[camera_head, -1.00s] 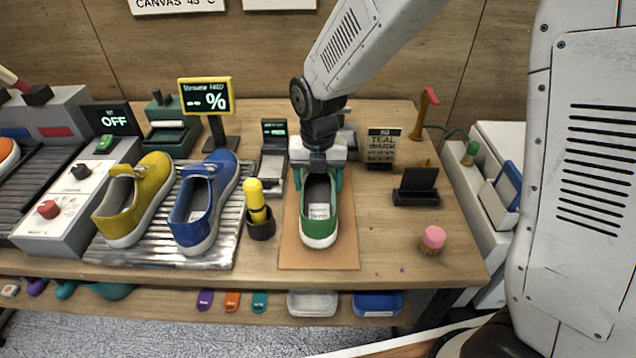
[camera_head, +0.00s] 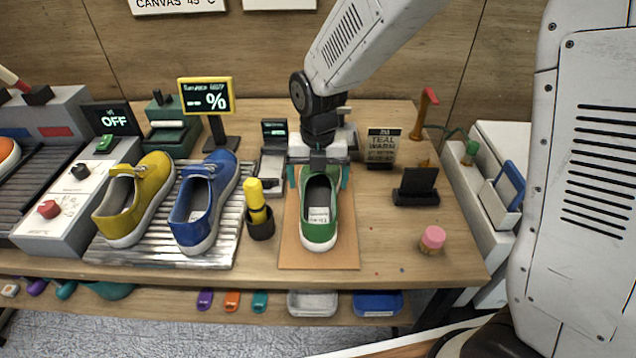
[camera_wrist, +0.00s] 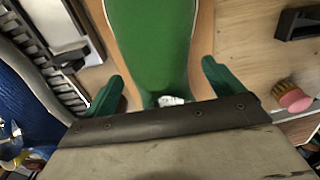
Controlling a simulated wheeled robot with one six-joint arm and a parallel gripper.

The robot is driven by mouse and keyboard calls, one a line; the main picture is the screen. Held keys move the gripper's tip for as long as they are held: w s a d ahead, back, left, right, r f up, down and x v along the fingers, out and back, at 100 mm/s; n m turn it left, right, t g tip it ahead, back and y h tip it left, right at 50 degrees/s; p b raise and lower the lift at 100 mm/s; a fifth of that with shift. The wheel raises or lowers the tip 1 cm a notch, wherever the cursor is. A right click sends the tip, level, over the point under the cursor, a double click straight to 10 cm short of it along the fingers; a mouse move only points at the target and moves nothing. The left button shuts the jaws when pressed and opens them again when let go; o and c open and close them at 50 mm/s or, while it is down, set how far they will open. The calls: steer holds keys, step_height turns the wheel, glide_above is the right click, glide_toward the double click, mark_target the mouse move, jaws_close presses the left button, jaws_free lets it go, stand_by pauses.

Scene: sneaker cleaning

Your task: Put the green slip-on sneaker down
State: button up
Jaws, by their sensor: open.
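In the wrist view the gripper (camera_wrist: 162,85) is open, with a gap between each finger and the sneaker.
A yellow sneaker (camera_head: 135,205) and a blue sneaker (camera_head: 205,205) lie on a ribbed metal tray (camera_head: 225,258) to the left. A black cup with a yellow-topped tool (camera_head: 259,212) stands close left of the mat. A black stand (camera_head: 416,188) and a pink-topped brush (camera_head: 432,240) are to the right.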

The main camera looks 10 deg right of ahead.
step_height(320, 180, up, 10)
steer(key=shift+s+d+r, duration=0.1)
steer(key=shift+d+r, duration=0.05)
steer(key=shift+r, duration=0.1)
steer(key=s+d+r+m, duration=0.7)
steer(key=s+d+m, duration=0.45)
steer(key=m, duration=0.55)
steer(key=s+d+m, duration=0.2)
steer(key=s+m, duration=0.4)
steer(key=m, duration=0.2)
steer(key=s+d+m+t, duration=0.1)
steer(key=s+d+m, duration=0.1)
steer(key=s+m, duration=0.5)
steer(key=shift+d+m, duration=0.4)
steer(key=shift+m, duration=0.5)
steer(key=shift+r, duration=0.1)
